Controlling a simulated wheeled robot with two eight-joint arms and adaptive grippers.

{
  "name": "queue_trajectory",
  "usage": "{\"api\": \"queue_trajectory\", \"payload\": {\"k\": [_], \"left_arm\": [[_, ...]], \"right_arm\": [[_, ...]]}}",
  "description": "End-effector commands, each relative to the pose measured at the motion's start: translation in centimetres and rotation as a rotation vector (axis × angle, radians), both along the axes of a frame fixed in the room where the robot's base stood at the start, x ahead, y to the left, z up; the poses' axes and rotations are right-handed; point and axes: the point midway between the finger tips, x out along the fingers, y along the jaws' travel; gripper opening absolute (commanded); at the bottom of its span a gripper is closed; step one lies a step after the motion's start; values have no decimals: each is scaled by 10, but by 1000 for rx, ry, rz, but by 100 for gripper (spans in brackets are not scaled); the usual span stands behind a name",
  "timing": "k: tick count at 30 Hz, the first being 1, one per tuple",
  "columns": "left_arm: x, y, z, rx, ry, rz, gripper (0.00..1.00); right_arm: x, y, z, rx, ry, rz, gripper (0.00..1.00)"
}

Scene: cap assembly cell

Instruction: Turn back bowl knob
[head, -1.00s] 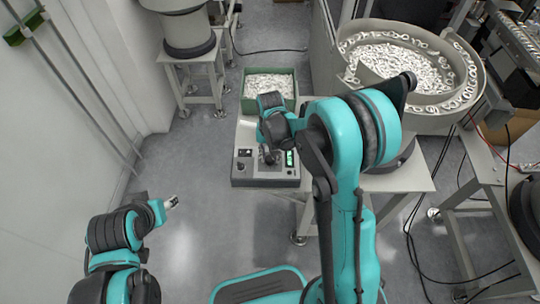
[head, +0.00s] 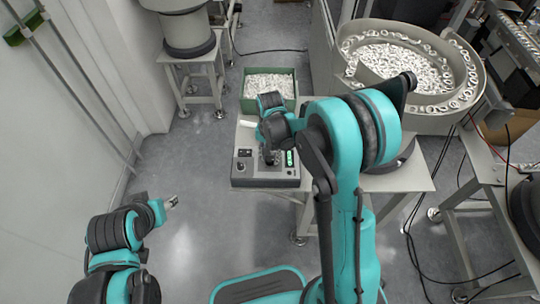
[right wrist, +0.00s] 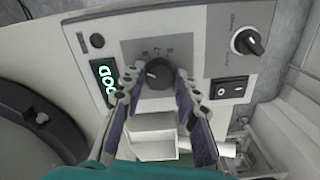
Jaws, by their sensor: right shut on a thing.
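The grey control box (head: 247,181) stands on a low stand below the green bin in the head view. In the right wrist view its panel (right wrist: 195,60) carries a round black knob (right wrist: 159,72) with a white pointer mark and a scale around it. My right gripper (right wrist: 158,78) has its two fingers closed on the sides of this knob. In the head view the right gripper (head: 269,156) is over the box and its arm hides part of it. My left gripper (head: 172,202) hangs over bare floor at the left; its fingers are too small to judge.
A second black knob (right wrist: 248,42), a rocker switch (right wrist: 231,88) and a lit green display (right wrist: 104,82) are close around. A green bin (head: 269,104) of white parts is behind the box. A large feeder bowl (head: 465,95) stands at right. Floor at left is clear.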

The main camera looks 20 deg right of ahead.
Motion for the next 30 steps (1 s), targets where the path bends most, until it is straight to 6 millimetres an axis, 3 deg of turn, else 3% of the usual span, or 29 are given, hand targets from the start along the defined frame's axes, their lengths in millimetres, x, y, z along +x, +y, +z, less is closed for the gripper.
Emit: {"api": "queue_trajectory", "payload": {"k": [1, 2, 3, 4, 16, 30], "left_arm": [[0, 0, 0, 0, 0, 0, 46], [0, 0, 0, 0, 0, 0, 46], [0, 0, 0, 0, 0, 0, 46], [0, 0, 0, 0, 0, 0, 46], [0, 0, 0, 0, 0, 0, 46], [0, 0, 0, 0, 0, 0, 46]], "right_arm": [[0, 0, 0, 1, 1, 0, 1], [0, 0, 0, 1, 1, 1, 38], [0, 0, 0, 1, 1, 1, 48], [0, 0, 0, 1, 1, 1, 51], [0, 0, 9, 0, 0, 1, 51], [0, 0, 101, 1, 1, 1, 51]]}}
